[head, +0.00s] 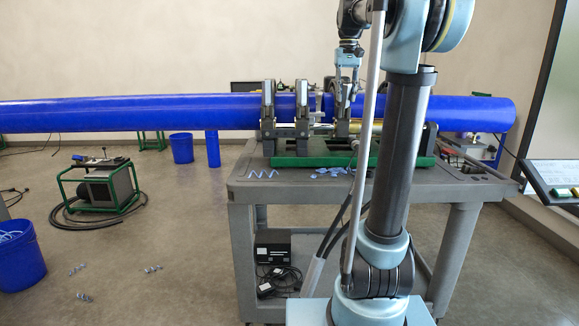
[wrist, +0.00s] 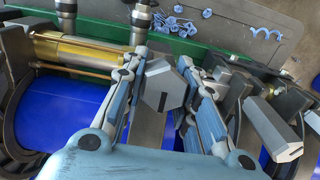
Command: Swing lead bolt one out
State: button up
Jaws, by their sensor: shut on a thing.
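My gripper (wrist: 166,70) reaches down over the clamp machine, and its two pale blue fingers are closed on a grey, block-shaped bolt head (wrist: 160,88) with a dark slot, which I take to be lead bolt one. A second similar grey bolt (wrist: 278,138) sticks out to the right in the wrist view, apart from the fingers. In the head view my gripper (head: 347,85) is above the right part of the clamps, and the held bolt cannot be made out there. The clamp machine (head: 285,130) grips the blue pipe (head: 130,113).
The machine stands on a green base (head: 300,160) on a grey cart (head: 262,190). Blue shavings (head: 330,172) lie on the cart top. A brass-coloured cylinder (wrist: 75,50) and hose fittings (wrist: 140,22) are close left of the fingers. A power unit (head: 100,185) stands on the floor.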

jog(key=shift+s+f, duration=0.15)
jog(key=shift+s, duration=0.5)
jog(key=shift+s+f, duration=0.25)
jog(key=shift+s, duration=0.25)
jog(key=shift+s+f, duration=0.25)
jog(key=shift+s, duration=0.25)
